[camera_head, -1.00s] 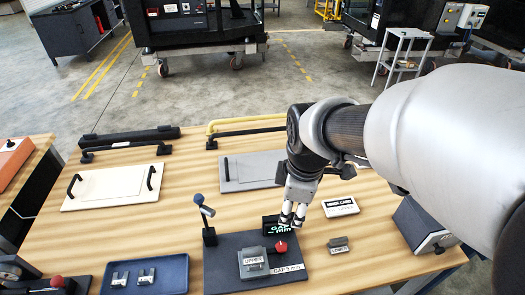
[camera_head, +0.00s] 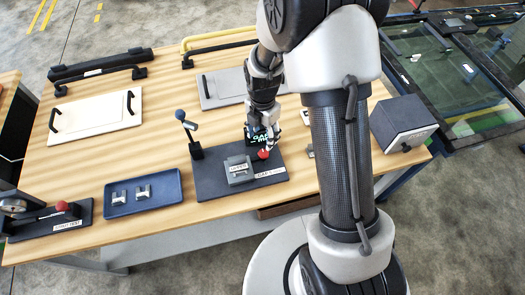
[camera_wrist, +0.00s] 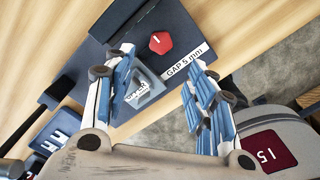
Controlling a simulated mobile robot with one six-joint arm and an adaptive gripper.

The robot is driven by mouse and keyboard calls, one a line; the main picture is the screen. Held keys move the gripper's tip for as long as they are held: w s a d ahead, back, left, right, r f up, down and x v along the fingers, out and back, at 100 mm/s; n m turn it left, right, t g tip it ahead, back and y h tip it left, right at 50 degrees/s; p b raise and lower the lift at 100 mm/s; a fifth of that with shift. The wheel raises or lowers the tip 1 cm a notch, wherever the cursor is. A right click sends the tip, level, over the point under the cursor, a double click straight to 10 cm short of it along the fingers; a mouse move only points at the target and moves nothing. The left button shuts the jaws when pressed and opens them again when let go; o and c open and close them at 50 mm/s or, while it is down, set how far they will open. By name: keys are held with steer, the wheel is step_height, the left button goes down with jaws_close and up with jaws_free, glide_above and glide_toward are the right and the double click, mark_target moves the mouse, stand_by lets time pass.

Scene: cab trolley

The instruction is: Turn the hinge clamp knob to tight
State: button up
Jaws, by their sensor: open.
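The hinge clamp knob is a red knob (camera_head: 263,154) on the dark fixture plate (camera_head: 211,184), near its right rear corner. A white pointer line shows on the knob (camera_wrist: 160,43) in the wrist view. A grey block with a label (camera_head: 239,169) sits left of the knob on the plate. My gripper (camera_head: 263,135) points down just behind and above the knob in the head view. In the wrist view my gripper (camera_wrist: 160,68) has its blue-padded fingers spread wide, with nothing between them. The knob appears beyond the fingertips, apart from them.
A dark display (camera_head: 254,134) stands behind the knob, partly hidden by my gripper. A blue-tipped lever (camera_head: 187,121) rises at the plate's left rear. A blue tray (camera_head: 115,205) with small metal parts lies left. A second red knob (camera_head: 61,206) is on the far-left fixture.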

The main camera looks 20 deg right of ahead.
mark_target(263, 154)
step_height(263, 154, down, 10)
steer(key=shift+f+b, duration=0.15)
steer(key=shift+b, duration=1)
steer(key=c, duration=1.1)
